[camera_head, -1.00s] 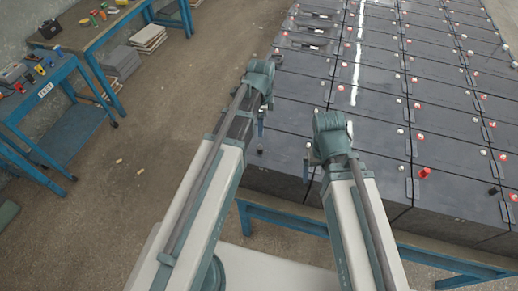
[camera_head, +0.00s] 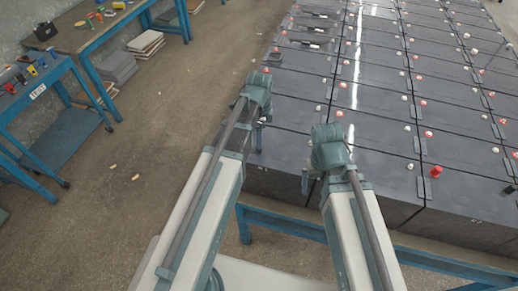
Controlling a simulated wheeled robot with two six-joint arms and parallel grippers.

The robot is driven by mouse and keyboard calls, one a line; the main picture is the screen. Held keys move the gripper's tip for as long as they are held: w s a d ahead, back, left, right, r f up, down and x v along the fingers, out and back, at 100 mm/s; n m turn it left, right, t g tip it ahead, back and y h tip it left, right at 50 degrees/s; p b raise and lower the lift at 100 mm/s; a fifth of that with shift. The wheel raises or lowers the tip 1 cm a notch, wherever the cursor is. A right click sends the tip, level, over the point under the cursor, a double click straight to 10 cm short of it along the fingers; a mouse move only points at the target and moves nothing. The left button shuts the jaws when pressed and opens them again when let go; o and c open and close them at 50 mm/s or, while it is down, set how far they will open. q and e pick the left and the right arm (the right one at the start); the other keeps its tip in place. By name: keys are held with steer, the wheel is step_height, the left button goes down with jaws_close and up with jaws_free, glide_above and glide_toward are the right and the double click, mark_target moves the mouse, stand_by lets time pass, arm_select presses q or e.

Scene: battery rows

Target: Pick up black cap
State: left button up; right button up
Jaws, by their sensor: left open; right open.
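A small black cap (camera_head: 509,189) stands on the battery top at the far right edge of the head view, right of a red cap (camera_head: 436,171). My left gripper (camera_head: 259,138) is over the near left edge of the battery rows (camera_head: 385,145), far left of the black cap. My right gripper (camera_head: 305,181) is at the near edge of the rows, also well left of the black cap. Both grippers are open and hold nothing that I can see. Their fingers are small and partly hidden by my wrists.
The batteries carry several red and white terminals and rest on a blue frame (camera_head: 285,225). A blue cart (camera_head: 62,140) and a workbench (camera_head: 75,38) with small tools stand at the left. Two small pieces (camera_head: 113,166) lie on the otherwise open floor between.

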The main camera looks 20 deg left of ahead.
arm_select(q)
step_height(320, 180, down, 5)
steer(key=b, duration=0.4)
steer(key=shift+s+r, duration=0.1)
steer(key=shift+s, duration=0.05)
steer(key=shift+r, duration=0.1)
jaws_close()
